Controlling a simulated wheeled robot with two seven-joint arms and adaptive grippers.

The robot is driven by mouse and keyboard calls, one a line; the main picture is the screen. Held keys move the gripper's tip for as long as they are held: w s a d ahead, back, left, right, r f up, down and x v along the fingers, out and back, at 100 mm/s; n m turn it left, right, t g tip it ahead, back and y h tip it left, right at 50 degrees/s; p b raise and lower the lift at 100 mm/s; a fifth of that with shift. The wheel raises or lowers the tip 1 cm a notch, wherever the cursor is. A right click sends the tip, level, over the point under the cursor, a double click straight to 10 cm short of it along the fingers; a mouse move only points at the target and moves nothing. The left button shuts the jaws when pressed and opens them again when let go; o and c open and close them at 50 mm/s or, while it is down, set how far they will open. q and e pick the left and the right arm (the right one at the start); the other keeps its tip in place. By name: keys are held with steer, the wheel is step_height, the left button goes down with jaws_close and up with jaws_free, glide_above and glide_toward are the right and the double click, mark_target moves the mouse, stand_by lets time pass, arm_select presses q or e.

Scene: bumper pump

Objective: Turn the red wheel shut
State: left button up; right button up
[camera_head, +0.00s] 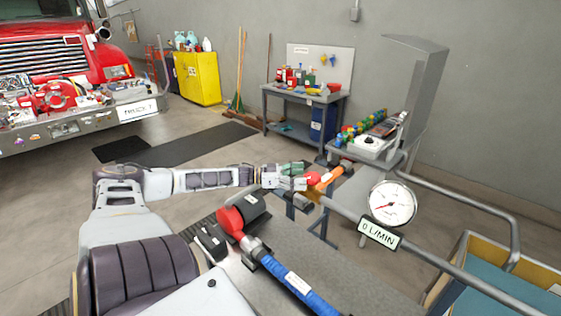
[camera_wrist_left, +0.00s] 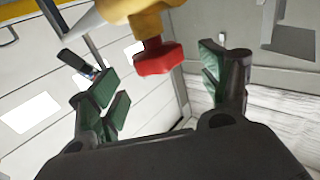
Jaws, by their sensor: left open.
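The red wheel (camera_head: 313,178) is small and sits on the pipework in the middle of the head view, close to my left gripper's fingers. In the left wrist view the red wheel (camera_wrist_left: 158,60) hangs from a yellow valve body (camera_wrist_left: 145,22), between the two green-padded fingers. My left gripper (camera_head: 298,176) is open; its fingers (camera_wrist_left: 160,78) stand apart on either side of the wheel, with visible gaps. The head view does not show clearly whether they touch it. My right gripper is not in view.
A gauge (camera_head: 392,204) with a "0 L/MIN" label (camera_head: 380,233) is on the grey pipe to the right. A blue hose (camera_head: 300,285) with a red end lies in front. A red truck (camera_head: 45,50), yellow cabinet (camera_head: 197,78) and workbench (camera_head: 275,90) stand behind. Open floor lies at left.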

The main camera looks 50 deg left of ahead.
arm_select(q)
steer(key=shift+s+a, duration=0.35)
steer(key=shift+s, duration=0.1)
steer(key=shift+v, duration=2.95)
